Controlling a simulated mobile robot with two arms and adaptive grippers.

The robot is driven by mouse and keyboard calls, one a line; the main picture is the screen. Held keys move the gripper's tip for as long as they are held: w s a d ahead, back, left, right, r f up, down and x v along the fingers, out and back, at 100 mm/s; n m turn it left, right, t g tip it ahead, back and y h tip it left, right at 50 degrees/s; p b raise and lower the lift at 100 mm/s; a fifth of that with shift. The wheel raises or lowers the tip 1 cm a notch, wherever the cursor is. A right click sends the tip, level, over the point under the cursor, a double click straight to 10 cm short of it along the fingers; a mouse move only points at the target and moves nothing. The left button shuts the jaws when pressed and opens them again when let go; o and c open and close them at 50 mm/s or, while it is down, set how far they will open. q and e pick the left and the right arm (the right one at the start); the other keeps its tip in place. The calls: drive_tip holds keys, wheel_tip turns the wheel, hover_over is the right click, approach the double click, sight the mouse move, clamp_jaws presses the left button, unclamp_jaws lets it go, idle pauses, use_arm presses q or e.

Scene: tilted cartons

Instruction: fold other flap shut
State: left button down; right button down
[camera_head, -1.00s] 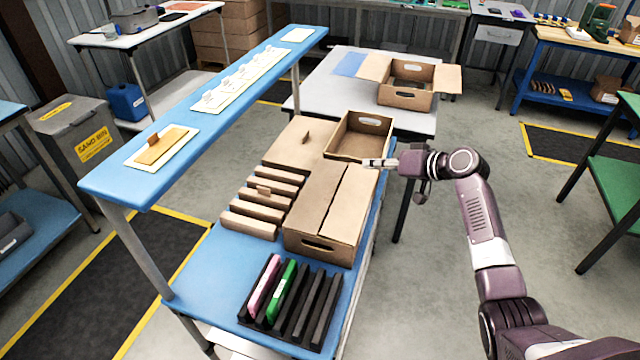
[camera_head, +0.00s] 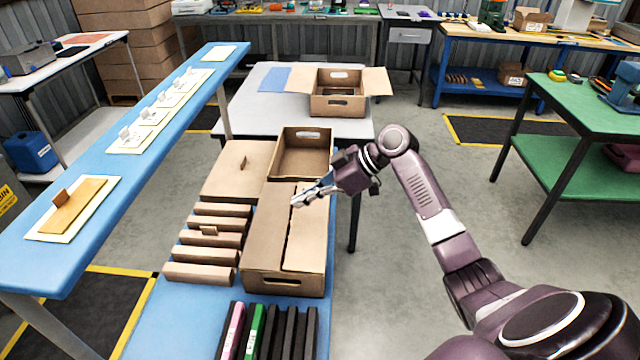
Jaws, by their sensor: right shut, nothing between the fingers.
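A brown carton (camera_head: 283,284) stands on the blue bench. Its left flap (camera_head: 267,225) and right flap (camera_head: 308,235) both lie about flat across the top, with a narrow dark seam between them. My right gripper (camera_head: 297,203) is shut and empty. Its fingertips are over the far part of the carton top, near the seam; I cannot tell whether they touch the cardboard. My left gripper is out of view.
An open empty carton (camera_head: 303,157) stands just behind. A flat brown box (camera_head: 238,170) and several cardboard strips (camera_head: 205,254) lie to the left. A black rack (camera_head: 290,335) is in front. Another open carton (camera_head: 338,105) stands on the white table.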

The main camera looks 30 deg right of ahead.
sight(296, 220)
drive_tip(key=shift+w+a+f+p, duration=0.1)
drive_tip(key=shift+a+f+p, duration=0.1)
drive_tip(key=shift+f, duration=0.45)
drive_tip(key=shift+a+f+p, duration=0.1)
drive_tip(key=shift+f+p, duration=0.05)
drive_tip(key=shift+f, duration=0.45)
drive_tip(key=shift+d+f, duration=0.1)
drive_tip(key=shift+f, duration=0.55)
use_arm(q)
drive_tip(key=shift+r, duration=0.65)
use_arm(e)
drive_tip(key=shift+f, duration=0.15)
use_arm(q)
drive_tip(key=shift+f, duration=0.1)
use_arm(e)
drive_tip(key=shift+f, duration=0.1)
